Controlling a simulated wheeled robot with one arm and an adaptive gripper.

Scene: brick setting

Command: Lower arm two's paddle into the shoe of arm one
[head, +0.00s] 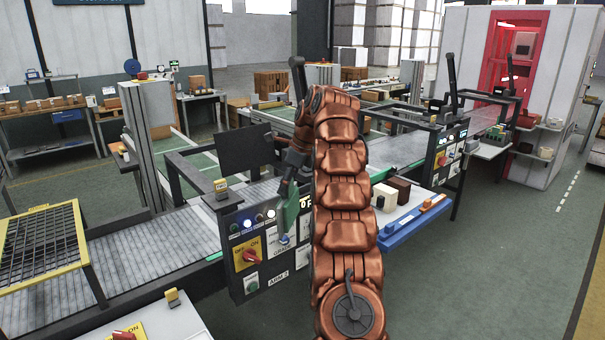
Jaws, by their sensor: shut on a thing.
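My gripper (288,205), dark with green fingers, reaches down to the front of the control panel marked ARM 2 (238,284). It looks shut on a small blue knob (284,239), which it partly covers. A dark post (298,76) rises behind my arm, and a similar one (451,76) stands over the right-hand control panel (440,160). A black plate (245,147) stands above the conveyor at left. I cannot tell which part is the paddle, and I cannot make out the shoe.
A red switch on a yellow plate (247,254) sits left of the knob. A blue tray (408,226) with small blocks is at right. A yellow-framed mesh (42,248) covers the left conveyor. Green floor (480,275) is clear at lower right.

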